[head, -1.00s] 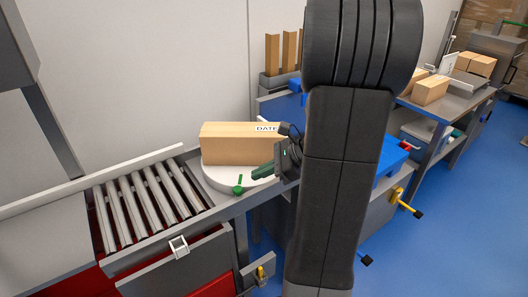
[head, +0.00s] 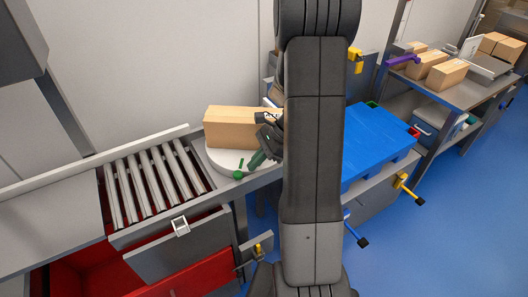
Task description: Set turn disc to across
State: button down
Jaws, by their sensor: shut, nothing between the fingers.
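The turn disc (head: 222,160) is a round white plate at the right end of the roller track. A brown cardboard box (head: 230,125) stands on it, its long side running left to right in the head view. A green knob (head: 238,175) sits at the disc's front edge. My gripper (head: 257,160) is shut and empty, with dark green fingers, just right of the knob and in front of the box. Whether it touches the disc or the knob I cannot tell. My arm hides the right part of the box and disc.
The roller track (head: 150,188) lies left of the disc, with an open grey drawer (head: 180,250) below. A blue slab (head: 375,140) lies right of my arm. A bench with boxes (head: 445,75) stands at the back right. Blue floor is free at the right.

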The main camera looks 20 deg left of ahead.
jog(key=shift+x, duration=1.05)
jog(key=shift+s+a+r, duration=0.1)
jog(key=shift+a, duration=0.05)
